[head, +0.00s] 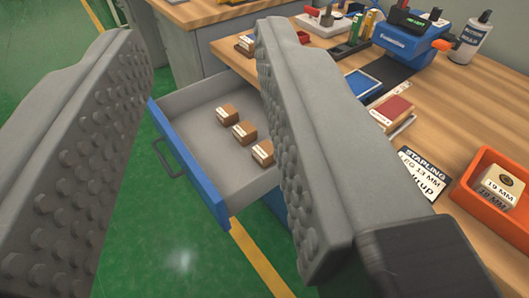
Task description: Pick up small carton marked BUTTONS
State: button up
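Three small brown cartons with white labels sit in a row in an open drawer: a far one (228,113), a middle one (244,132) and a near one (263,152). Their labels are too small to read, so I cannot tell which is marked BUTTONS. The drawer (187,150) is grey inside with a blue front and a dark handle. My gripper (198,45) is open and empty, its two studded grey fingers wide apart. The cartons show between the fingers, beyond and below them. The right finger hides part of the drawer's right side.
The wooden bench (450,115) holds an orange bin (462,198) with a carton marked 19 MM, a stapling card (424,172), a red-topped box (392,112), a blue machine (408,38) and a bottle (472,38). Green floor (125,225) is clear at left.

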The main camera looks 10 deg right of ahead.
jog(key=o, duration=0.6)
jog(key=shift+w+f, duration=0.1)
jog(key=shift+w, duration=0.1)
jog(key=shift+o, duration=0.8)
jog(key=w+d+f+n+g, duration=0.1)
jog(key=w+f+g, duration=0.2)
jog(key=w, duration=0.6)
notch_tip(320, 180, down, 3)
jog(key=shift+d+r, duration=0.15)
jog(key=shift+d, duration=0.15)
jog(key=n+g, duration=0.5)
jog(key=g, duration=0.5)
send_over(265, 149)
jog(key=s+d, duration=0.1)
jog(key=s, duration=0.6)
notch_tip(265, 149, down, 26)
jog(key=shift+y, duration=0.3)
jog(key=x, duration=1)
jog(key=shift+w, duration=0.35)
jog(key=shift+x, duration=3.15)
